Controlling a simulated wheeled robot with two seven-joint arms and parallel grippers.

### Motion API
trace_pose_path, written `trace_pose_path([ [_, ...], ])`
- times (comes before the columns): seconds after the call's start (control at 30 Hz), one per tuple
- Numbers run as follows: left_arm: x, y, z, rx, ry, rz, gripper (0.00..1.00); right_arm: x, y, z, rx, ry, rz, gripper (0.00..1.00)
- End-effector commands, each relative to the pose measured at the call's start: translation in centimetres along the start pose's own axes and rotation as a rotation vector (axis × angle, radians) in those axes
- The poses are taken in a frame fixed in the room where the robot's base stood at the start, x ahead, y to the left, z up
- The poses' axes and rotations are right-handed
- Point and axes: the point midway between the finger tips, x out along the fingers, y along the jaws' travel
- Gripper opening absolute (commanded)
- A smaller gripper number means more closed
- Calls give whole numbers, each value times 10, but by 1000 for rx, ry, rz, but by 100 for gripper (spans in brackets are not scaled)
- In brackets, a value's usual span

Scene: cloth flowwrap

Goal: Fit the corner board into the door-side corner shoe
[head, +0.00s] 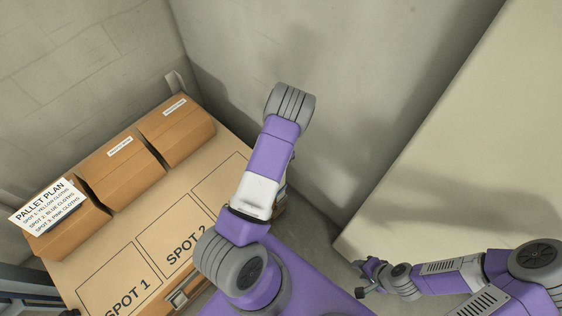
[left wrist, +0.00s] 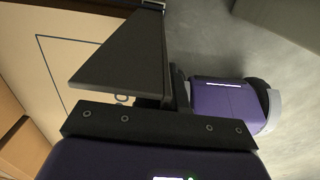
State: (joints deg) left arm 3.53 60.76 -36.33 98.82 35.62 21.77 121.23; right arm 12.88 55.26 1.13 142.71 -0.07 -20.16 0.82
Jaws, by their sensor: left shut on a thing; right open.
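My left gripper (left wrist: 154,40) fills the middle of the left wrist view, above the pallet's edge. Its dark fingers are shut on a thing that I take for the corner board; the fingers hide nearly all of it. In the head view my left arm hides this gripper. The door-side corner shoe is not clear in either view; the pallet's right corner lies behind my arm. A pale upright piece (head: 174,82) stands at the pallet's back corner. My right gripper (head: 360,279) is open and empty at the lower right, apart from the pallet.
The pallet top (head: 135,250) has outlined areas marked SPOT 1 and SPOT 2. Several cardboard boxes (head: 176,130) line its back edge, with a PALLET PLAN sign (head: 45,207) at the left. A small metal-framed piece (head: 179,299) shows at the front edge. Walls (head: 330,60) close off the back.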

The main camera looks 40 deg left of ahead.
Motion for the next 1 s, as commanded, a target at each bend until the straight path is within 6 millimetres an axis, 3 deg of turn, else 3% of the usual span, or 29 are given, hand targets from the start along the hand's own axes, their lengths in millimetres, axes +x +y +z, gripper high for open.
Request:
trace_pose_path([
  [1.0,32,0,0,0,-1,0,0,21,8,-1,0,0,0,43],
])
